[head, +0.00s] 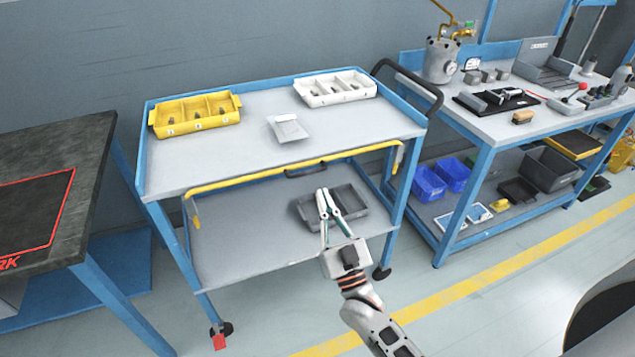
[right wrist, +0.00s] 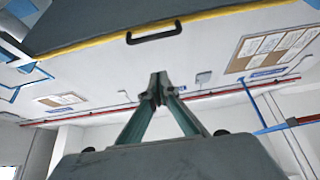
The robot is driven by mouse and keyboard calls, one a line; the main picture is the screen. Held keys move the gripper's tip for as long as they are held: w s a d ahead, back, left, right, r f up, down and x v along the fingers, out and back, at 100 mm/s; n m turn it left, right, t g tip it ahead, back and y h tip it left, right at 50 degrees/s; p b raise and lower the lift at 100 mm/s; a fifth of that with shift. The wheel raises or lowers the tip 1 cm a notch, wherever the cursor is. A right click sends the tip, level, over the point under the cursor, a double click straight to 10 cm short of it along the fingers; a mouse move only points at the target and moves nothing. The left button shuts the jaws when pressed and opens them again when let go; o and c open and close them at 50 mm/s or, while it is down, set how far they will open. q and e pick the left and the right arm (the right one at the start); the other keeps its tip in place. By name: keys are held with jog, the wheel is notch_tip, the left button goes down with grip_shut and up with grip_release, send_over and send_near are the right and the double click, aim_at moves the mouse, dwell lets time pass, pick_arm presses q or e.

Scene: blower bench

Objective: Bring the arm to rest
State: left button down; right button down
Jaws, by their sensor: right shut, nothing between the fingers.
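My right gripper (head: 323,204) is shut and empty. In the head view it is in front of the blue-framed cart (head: 230,156), its fingers overlapping the grey tray on the lower shelf in the picture. In the right wrist view the two green-grey fingers (right wrist: 160,90) meet at their tips with nothing between them. My right arm comes in from the bottom right of the head view. My left gripper is not in view.
The cart bears a yellow bin (head: 195,126), a white bin (head: 325,99) and a grey tray (head: 370,217). A workbench (head: 510,122) with tools and blue bins (head: 428,184) stands right. A dark table (head: 65,160) stands left. The floor in front is clear.

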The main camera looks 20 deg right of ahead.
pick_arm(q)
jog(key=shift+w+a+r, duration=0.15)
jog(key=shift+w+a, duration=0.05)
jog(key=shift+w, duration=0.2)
pick_arm(e)
jog(key=shift+s+f, duration=0.35)
jog(key=shift+s, duration=0.3)
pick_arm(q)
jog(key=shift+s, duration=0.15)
